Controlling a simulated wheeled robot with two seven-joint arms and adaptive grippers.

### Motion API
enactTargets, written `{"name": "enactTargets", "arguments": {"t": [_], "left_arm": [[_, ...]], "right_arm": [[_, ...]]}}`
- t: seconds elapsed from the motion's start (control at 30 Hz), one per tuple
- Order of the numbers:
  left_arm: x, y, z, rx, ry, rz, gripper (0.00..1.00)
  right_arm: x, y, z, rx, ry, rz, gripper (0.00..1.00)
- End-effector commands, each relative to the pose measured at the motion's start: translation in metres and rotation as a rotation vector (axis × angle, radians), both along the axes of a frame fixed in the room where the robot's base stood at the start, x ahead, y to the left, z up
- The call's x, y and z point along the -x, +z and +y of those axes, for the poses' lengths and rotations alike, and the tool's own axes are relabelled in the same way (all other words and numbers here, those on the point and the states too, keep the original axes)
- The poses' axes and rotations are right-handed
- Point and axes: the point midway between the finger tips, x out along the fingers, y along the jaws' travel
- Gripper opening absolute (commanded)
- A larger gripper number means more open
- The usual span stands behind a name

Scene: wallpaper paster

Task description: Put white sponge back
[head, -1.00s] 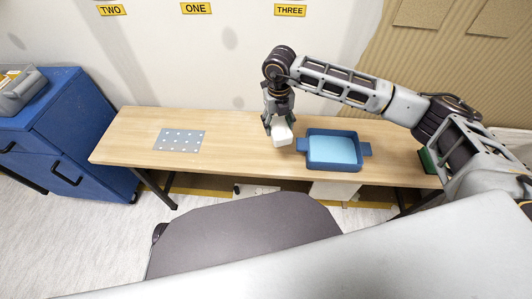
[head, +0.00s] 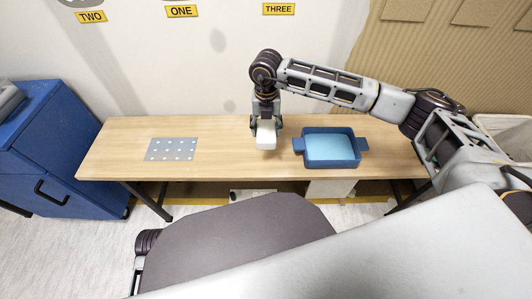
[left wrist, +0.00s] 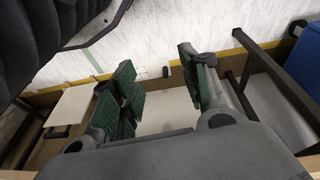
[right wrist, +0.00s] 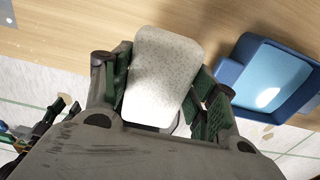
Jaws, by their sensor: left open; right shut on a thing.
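The white sponge (head: 266,134) is a pale block held by my right gripper (head: 265,122) above the wooden table, left of the blue tray. In the right wrist view the sponge (right wrist: 160,78) sits between the two green-padded fingers, which are shut on it. A dotted grey mat (head: 172,149) lies flat on the left part of the table. The blue tray (head: 298,146) holds light blue liquid or a light blue floor; I cannot tell which. My left gripper (left wrist: 160,95) is open and empty in the left wrist view, and it is not visible in the head view.
The wooden table (head: 225,145) is clear between the mat and the sponge. A blue cabinet (head: 75,130) stands at the left. Signs on the wall read TWO (head: 91,16), ONE (head: 181,11) and THREE (head: 279,9).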

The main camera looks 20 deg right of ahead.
Motion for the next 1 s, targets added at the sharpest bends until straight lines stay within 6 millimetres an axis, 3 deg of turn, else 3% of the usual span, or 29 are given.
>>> {"name": "enactTargets", "arguments": {"t": [0.43, 1.0], "left_arm": [[-0.002, 0.012, -0.002, 0.011, -0.001, -0.024, 0.45], [0.001, 0.012, -0.003, 0.014, -0.002, -0.023, 0.45]], "right_arm": [[0.0, -0.045, 0.0, 0.001, 0.0, 0.001, 0.33], [0.0, -0.058, 0.0, 0.0, 0.001, 0.001, 0.33]]}}
